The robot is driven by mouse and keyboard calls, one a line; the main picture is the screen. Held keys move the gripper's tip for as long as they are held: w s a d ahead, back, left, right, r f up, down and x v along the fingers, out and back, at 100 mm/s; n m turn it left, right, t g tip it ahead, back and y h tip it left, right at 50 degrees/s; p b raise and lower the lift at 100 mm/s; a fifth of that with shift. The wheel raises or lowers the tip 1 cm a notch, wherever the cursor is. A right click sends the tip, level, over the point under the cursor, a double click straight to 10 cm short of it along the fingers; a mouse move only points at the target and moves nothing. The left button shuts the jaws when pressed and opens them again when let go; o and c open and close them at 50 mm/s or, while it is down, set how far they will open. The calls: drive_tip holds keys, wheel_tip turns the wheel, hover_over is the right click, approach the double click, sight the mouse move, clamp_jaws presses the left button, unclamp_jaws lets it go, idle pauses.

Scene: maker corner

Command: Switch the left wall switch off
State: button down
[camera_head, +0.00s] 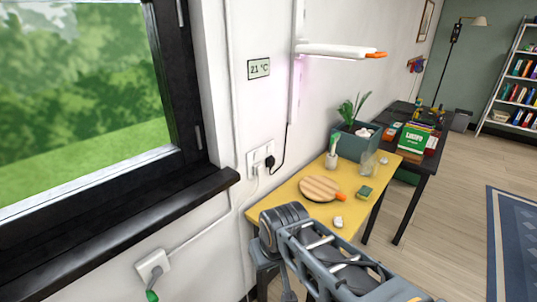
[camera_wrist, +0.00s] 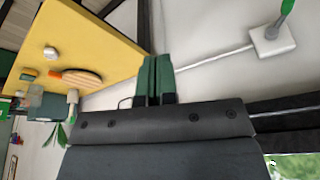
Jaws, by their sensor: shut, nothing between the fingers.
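A white wall switch (camera_head: 153,266) with a green lever (camera_head: 151,296) is on the wall below the window at the lower left. The lever hangs downward from the plate. In the wrist view, which is turned over, the switch plate (camera_wrist: 273,40) is at the upper right with its green lever (camera_wrist: 286,8) at the top edge. My gripper (camera_wrist: 154,62) shows there with dark green fingers shut and empty. It is apart from the switch, which lies to the right of the fingertips. In the head view my arm rises from the lower right, and the fingertips cannot be made out.
A yellow table (camera_head: 266,211) carries a round wooden board (camera_head: 319,189), a green sponge (camera_head: 365,193) and a planter (camera_head: 354,144). A white wall plate (camera_head: 259,153) with a black plug is above it. The dark window sill (camera_head: 120,221) juts out above the switch. A cable runs along the wall.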

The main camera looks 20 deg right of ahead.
sight(257, 155)
drive_tip(key=w+d+r+m+t+y, duration=0.2)
drive_tip(key=w+m+y, duration=0.5)
drive_tip(key=w+m, duration=0.75)
drive_tip(key=w+d+r+m+t, duration=0.1)
drive_tip(key=w+d+m+t, duration=0.3)
drive_tip(key=w+d+m, duration=0.2)
drive_tip(key=w+d+m+t, duration=0.4)
drive_tip(key=w+d+m, duration=0.2)
drive_tip(key=d+m, duration=0.4)
drive_tip(key=shift+w+d+r+m+t, duration=0.3)
drive_tip(key=shift+d+r+m+t, duration=0.1)
drive_tip(key=shift+d, duration=0.75)
drive_tip(key=p+x, duration=0.1)
drive_tip(key=x, duration=0.3)
drive_tip(key=p+x, duration=0.1)
drive_tip(key=x, duration=0.4)
drive_tip(key=r+p+x, duration=0.1)
drive_tip(key=x, duration=0.4)
